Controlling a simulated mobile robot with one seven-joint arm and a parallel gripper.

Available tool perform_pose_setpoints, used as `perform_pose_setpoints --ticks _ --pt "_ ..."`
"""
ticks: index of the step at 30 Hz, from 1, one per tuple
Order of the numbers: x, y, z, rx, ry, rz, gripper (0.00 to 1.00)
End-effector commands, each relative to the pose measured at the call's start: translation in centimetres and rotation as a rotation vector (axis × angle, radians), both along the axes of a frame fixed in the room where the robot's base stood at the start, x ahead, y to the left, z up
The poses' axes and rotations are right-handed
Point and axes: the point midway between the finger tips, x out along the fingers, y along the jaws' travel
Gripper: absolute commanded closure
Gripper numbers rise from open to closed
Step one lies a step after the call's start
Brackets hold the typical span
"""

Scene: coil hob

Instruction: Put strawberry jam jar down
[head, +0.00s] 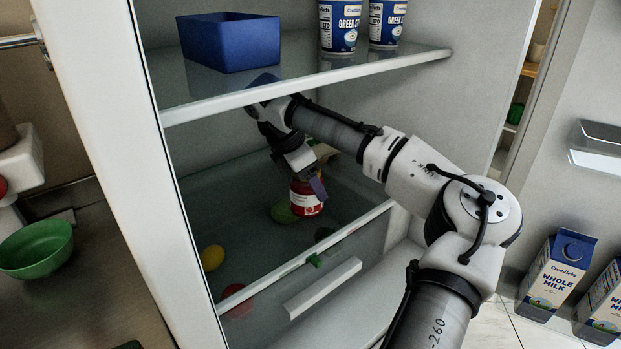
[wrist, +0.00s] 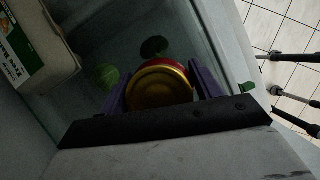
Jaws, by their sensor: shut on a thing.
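The strawberry jam jar (head: 306,199) has a red and white label and is upright inside the fridge, below the upper shelf. Its round gold lid (wrist: 158,90) faces the camera in the wrist view. My gripper (head: 311,182) is shut on the jar, with one purple finger on each side of it. The jar is over the clear lower shelf (head: 268,283). I cannot tell whether its base touches that surface. The far side of the jar is hidden.
A blue bin (head: 229,42) and yogurt tubs (head: 339,27) stand on the upper shelf (head: 300,88) above my arm. A yellow fruit (head: 212,257) is at the left. A carton (wrist: 32,45) is at the wrist view's left.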

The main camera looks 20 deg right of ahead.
Motion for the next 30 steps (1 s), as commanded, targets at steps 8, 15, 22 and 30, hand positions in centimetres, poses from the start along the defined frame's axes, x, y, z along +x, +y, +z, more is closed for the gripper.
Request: perform_pose_setpoints --ticks 8,15,22,30 --pt "0.0 0.0 -0.2 0.000 0.000 0.000 0.14" --pt "0.0 0.0 -0.2 0.000 0.000 0.000 0.14" --pt "0.0 1.1 1.1 0.002 -0.001 0.007 0.14" --pt "-0.7 7.3 1.2 -0.004 0.000 0.008 0.14"
